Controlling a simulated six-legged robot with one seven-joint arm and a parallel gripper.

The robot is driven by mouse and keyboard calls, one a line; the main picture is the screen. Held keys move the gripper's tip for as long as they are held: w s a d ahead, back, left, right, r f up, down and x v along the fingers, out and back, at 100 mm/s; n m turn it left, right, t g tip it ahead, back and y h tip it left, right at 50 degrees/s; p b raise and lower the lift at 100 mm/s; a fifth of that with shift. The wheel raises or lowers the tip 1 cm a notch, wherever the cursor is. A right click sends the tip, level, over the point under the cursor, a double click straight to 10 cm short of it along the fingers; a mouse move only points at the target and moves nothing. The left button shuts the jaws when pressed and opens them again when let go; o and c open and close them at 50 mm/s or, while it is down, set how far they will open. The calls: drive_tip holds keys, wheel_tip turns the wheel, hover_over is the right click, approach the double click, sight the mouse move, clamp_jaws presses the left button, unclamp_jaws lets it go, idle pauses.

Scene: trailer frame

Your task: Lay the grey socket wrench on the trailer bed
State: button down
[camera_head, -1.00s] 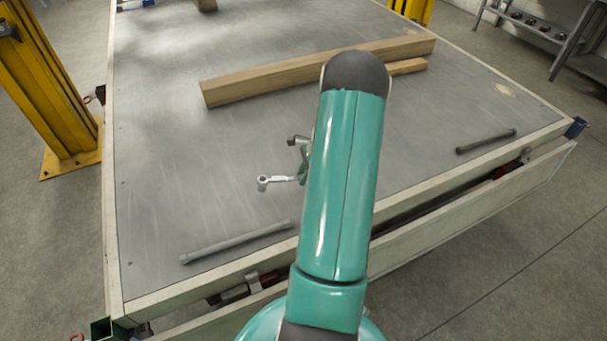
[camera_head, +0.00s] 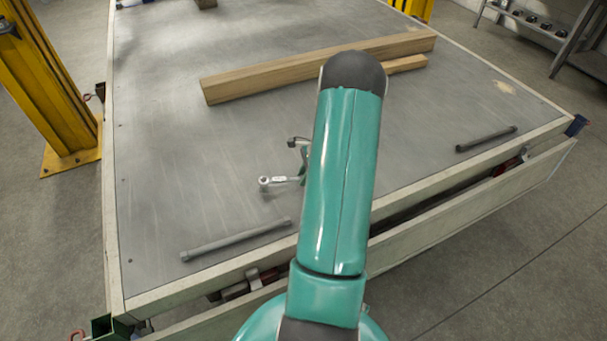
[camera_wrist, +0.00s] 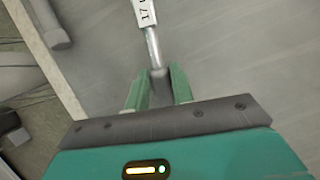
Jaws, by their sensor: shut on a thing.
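The grey socket wrench (camera_head: 279,181) shows in the head view as a short metal piece with a round head, sticking out left of my arm. My arm hides the rest of it. In the wrist view my gripper (camera_wrist: 160,88) has its two green fingers shut on the wrench (camera_wrist: 153,45), whose shaft runs up out of the top of the picture. The wrench is over the grey trailer bed (camera_head: 160,180). I cannot tell whether it touches the bed.
A long wooden beam (camera_head: 300,72) lies across the bed beyond my arm. Grey bars lie near the front edge (camera_head: 235,240) and right edge (camera_head: 486,139). A yellow post (camera_head: 45,90) stands at the left. The bed's left part is clear.

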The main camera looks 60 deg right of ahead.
drive_tip(key=shift+f, duration=0.45)
drive_tip(key=shift+c, duration=2)
unclamp_jaws()
drive_tip(key=o, duration=0.4)
drive_tip(key=v, duration=1.3)
drive_tip(key=shift+r, duration=0.4)
